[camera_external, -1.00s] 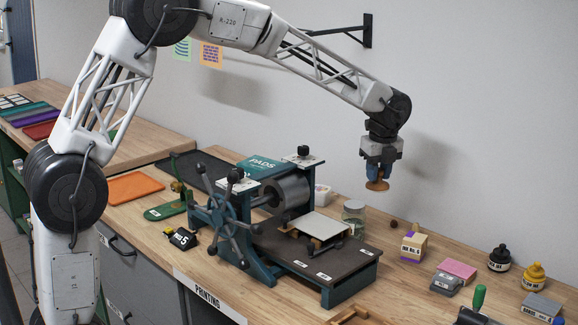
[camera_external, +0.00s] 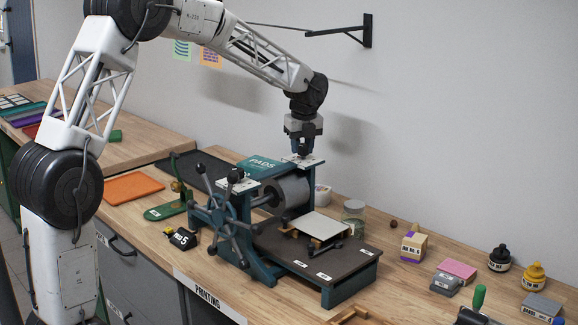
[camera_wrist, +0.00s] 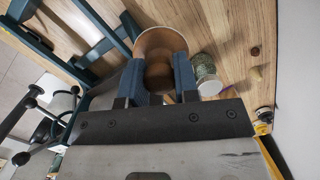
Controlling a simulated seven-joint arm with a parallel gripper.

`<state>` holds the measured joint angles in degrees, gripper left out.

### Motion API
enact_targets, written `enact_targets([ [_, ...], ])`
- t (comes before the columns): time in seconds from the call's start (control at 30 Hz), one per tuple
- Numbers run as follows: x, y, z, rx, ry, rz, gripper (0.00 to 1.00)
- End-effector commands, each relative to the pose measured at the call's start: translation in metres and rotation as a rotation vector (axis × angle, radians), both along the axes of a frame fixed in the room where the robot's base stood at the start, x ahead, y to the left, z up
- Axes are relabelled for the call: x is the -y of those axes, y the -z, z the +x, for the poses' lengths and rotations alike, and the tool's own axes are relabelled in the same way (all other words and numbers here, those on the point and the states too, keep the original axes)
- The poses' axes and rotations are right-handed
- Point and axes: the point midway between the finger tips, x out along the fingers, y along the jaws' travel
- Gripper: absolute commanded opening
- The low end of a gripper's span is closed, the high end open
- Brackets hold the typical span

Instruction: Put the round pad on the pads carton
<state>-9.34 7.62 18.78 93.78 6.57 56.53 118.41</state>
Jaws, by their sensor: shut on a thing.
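The round pad (camera_wrist: 158,37) is brown, with a rounded grip in its middle. In the wrist view my gripper (camera_wrist: 163,80) is shut on that grip between its blue fingers. I cannot make out the carton in the wrist view.
The printing press (camera_external: 320,259) has a spoked wheel and upright knobs close to my gripper. A dark tray (camera_external: 200,164) lies to the left of the carton. Ink bottles stand far right.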

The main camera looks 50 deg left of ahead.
Motion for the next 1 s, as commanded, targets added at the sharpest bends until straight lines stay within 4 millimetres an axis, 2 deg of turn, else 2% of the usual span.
enact_targets([
  [0.03, -0.014, 0.0, -0.003, 0.0, -0.004, 0.0, 0.03],
  [0.4, -0.11, 0.0, -0.03, 0.003, -0.004, 0.003, 0.03],
  [0.6, -0.157, -0.001, -0.048, 0.004, -0.004, 0.005, 0.03],
  [0.87, -0.197, -0.001, -0.067, 0.003, -0.002, 0.007, 0.03],
  [1.0, -0.196, 0.026, -0.066, 0.0, 0.001, 0.006, 0.03],
])
